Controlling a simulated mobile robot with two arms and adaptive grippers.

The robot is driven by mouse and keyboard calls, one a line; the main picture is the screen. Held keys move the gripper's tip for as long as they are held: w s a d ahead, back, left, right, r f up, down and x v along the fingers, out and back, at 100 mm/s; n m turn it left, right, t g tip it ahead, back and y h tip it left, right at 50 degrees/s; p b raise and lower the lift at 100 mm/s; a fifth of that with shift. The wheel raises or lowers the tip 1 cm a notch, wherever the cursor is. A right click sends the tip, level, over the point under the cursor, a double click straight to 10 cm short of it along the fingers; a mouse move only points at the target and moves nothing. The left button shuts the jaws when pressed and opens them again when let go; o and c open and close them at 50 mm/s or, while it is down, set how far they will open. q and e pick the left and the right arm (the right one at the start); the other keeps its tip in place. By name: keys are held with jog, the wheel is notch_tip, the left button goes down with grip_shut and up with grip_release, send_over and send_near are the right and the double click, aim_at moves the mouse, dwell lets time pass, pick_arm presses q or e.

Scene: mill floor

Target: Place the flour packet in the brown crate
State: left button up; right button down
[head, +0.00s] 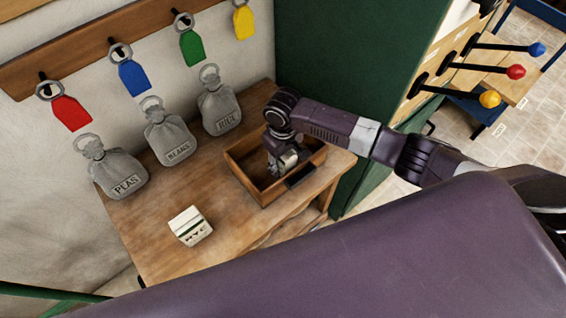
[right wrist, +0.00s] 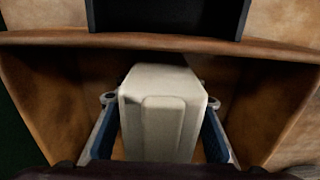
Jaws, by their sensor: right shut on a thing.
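The brown crate (head: 243,181) is an open wooden box on the wooden table, with a dark plate on its near side. My right gripper (head: 284,164) reaches down inside it. In the right wrist view, the cream-white flour packet (right wrist: 160,110) stands between the two fingers of my right gripper (right wrist: 158,135), which is shut on it. The crate walls (right wrist: 275,95) surround the packet there; whether it touches the floor of the crate cannot be told. In the head view the packet is mostly hidden by the gripper. My left gripper is not in view.
A white packet with a dark label (head: 190,226) stands on the table (head: 150,245). Grey sacks marked PEAS (head: 118,173) and BEANS (head: 170,140), and a third sack (head: 218,105), line the wall. Coloured tags (head: 131,76) hang above. A green cabinet (head: 340,60) stands behind the crate.

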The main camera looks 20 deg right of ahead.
aim_at(283, 160)
jog(key=c, duration=1.2)
grip_release()
jog(key=shift+c, duration=0.2)
notch_tip(283, 160, up, 12)
jog(key=shift+r, duration=0.15)
